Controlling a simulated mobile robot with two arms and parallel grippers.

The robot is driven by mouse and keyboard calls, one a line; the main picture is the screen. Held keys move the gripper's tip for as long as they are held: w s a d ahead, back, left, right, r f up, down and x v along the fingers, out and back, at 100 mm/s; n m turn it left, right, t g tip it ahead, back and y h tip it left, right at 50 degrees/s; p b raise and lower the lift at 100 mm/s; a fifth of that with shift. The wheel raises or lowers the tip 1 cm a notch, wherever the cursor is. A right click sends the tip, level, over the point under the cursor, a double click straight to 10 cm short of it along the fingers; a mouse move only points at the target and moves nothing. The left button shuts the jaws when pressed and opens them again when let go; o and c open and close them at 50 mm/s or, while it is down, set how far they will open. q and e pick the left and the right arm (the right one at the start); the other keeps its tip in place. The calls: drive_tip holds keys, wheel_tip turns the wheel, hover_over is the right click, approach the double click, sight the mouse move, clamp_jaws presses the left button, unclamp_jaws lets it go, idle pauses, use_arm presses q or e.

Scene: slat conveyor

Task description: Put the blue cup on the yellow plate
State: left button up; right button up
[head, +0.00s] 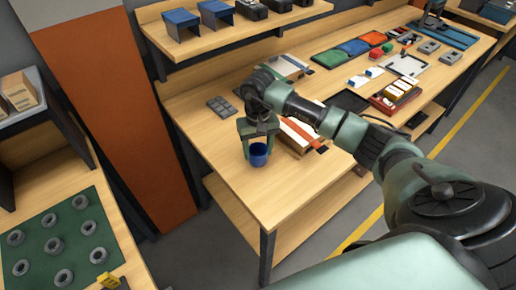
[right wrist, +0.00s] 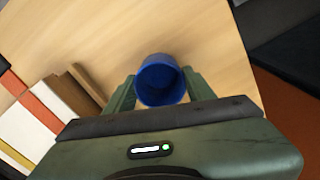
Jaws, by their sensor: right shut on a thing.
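The blue cup (head: 258,158) is between the fingers of my right gripper (head: 259,147), over the near left part of the long wooden bench. The right gripper is shut on it. In the right wrist view the blue cup (right wrist: 160,82) shows its open mouth, with a green finger of the right gripper (right wrist: 160,92) on each side. I cannot tell whether the cup's base touches the bench. I see no yellow plate in either view. My left gripper is not in view.
Beside the gripper is a white and orange box-like item (head: 303,133). A dark grid tray (head: 221,105) lies behind. The bench top (head: 215,145) left of the cup is bare. A shelf (head: 235,38) with blue bins runs above. Another table with a green mat (head: 60,235) is left.

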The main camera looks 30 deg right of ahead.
drive_tip(key=shift+f, duration=0.15)
drive_tip(key=o, duration=1.3)
